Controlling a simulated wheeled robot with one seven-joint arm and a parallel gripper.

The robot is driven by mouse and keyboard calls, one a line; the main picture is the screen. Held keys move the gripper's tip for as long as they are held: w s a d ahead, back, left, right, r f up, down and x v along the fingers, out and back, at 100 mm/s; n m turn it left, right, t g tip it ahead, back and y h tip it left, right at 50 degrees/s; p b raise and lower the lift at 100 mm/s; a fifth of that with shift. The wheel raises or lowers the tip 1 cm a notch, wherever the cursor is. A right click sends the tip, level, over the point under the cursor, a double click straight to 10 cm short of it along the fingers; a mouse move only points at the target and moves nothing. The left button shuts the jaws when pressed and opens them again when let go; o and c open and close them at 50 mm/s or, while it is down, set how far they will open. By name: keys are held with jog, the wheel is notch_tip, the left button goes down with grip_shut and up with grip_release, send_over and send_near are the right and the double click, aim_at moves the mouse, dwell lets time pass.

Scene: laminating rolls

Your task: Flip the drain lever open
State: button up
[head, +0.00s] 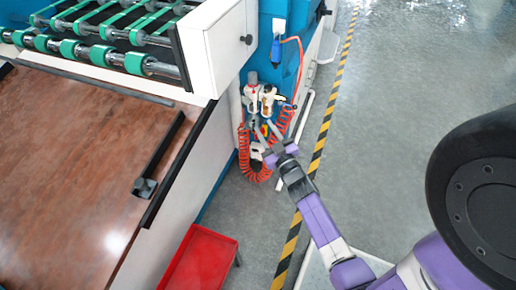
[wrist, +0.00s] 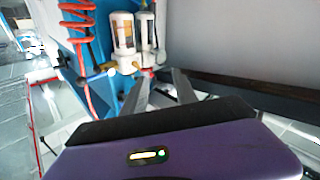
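The air filter unit has two white bowls and hangs on the blue machine side; it shows in the head view (head: 262,95) and in the wrist view (wrist: 123,35). A small red and yellow part (head: 264,129) shows below it, by my fingertips; I cannot tell whether this is the drain lever. My gripper (head: 268,131) reaches up to just under the unit. In the wrist view my gripper (wrist: 160,84) has its two fingers apart, with nothing clearly held between them. The lever and its position cannot be made out there.
A coiled red hose (head: 244,155) hangs around the unit, close to my gripper. The brown table (head: 80,170) and a red tray (head: 203,262) stand to the left. Open floor (head: 400,70) lies right of the yellow-black striped line (head: 320,140).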

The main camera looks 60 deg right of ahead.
jog(key=s+a+r+y+p, duration=0.1)
jog(key=s+a+r+p, duration=0.1)
jog(key=a+r, duration=0.3)
jog(key=s+a+r+n+t+y+p, duration=0.1)
jog(key=a+r, duration=0.4)
jog(key=a, duration=0.6)
jog(key=shift+s+a+r+y+p, duration=0.3)
jog(key=shift+s+y+p, duration=0.3)
jog(key=shift+s+p, duration=0.4)
jog(key=shift+w+d, duration=0.1)
jog(key=shift+d, duration=0.05)
